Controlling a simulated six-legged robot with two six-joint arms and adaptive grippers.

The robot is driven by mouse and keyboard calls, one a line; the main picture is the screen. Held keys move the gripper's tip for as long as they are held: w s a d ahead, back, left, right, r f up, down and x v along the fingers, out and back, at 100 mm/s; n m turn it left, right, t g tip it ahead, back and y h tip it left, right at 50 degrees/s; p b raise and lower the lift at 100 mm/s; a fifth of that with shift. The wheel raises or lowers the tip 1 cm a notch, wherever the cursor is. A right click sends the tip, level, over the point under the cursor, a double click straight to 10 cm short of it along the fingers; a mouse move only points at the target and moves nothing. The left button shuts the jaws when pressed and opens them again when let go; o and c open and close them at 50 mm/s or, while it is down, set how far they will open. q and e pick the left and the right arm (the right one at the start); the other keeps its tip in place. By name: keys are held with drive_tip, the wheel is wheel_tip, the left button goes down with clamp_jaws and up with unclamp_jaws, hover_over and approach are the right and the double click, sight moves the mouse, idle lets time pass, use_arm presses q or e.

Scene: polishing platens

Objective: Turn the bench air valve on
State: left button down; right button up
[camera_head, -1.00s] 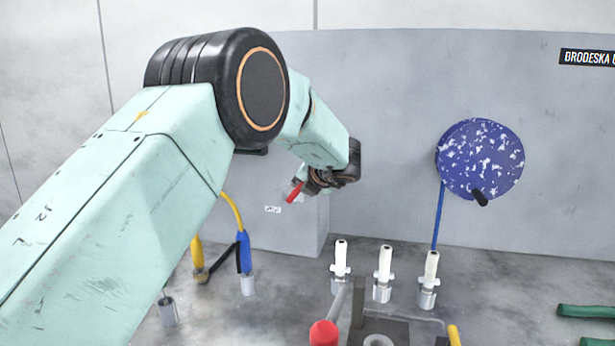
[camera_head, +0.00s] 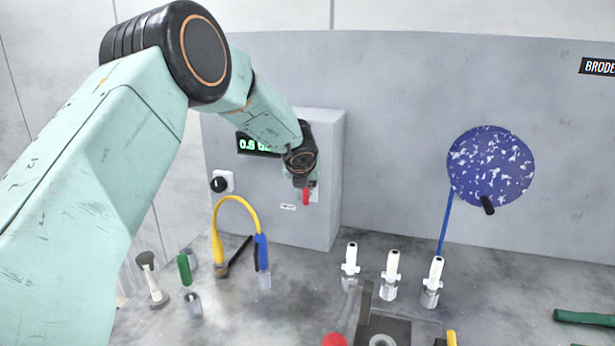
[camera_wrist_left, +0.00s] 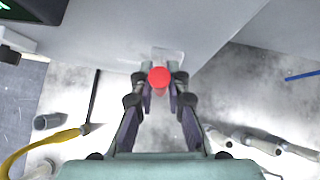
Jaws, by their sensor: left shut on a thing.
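The bench air valve's red lever (camera_head: 306,197) is on the front of a grey box (camera_head: 325,150) standing against the back panel. In the head view it points straight down. My left gripper (camera_head: 304,185) is at the lever and partly covers it and the valve body. In the left wrist view the lever's round red end (camera_wrist_left: 159,77) sits between the fingertips of my left gripper (camera_wrist_left: 160,72), which is shut on it. My right gripper is not in view.
A green display (camera_head: 257,145) on the box is partly hidden by my arm. A yellow hose (camera_head: 237,198), several white-topped fittings (camera_head: 392,272) and a blue speckled disc (camera_head: 491,166) stand around.

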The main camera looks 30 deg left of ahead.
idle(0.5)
use_arm(q)
drive_tip(key=c, duration=1.3)
unclamp_jaws()
drive_tip(key=v, duration=1.2)
drive_tip(key=shift+a, duration=0.15)
drive_tip(key=shift+s, duration=0.1)
